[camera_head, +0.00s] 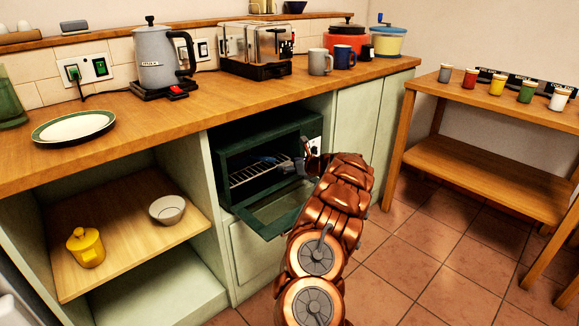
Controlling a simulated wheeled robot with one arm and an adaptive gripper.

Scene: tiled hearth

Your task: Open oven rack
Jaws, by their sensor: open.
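A dark green oven (262,132) is built in under the wooden counter. Its door (281,207) hangs open, folded down towards the front. A wire oven rack (252,174) lies inside the cavity. My copper-coloured arm reaches up from the bottom of the view to the oven's right side. My gripper (293,168) is at the front of the oven opening, by the right end of the rack. It is open. I cannot tell whether a finger touches the rack. The arm and wrist hide the right part of the oven and door.
An open cupboard left of the oven has a shelf (130,240) with a yellow pot (85,248) and a bowl (167,209). The counter (200,108) above holds a kettle (158,60) and a toaster (255,48). A wooden side table (490,100) stands right; tiled floor lies between.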

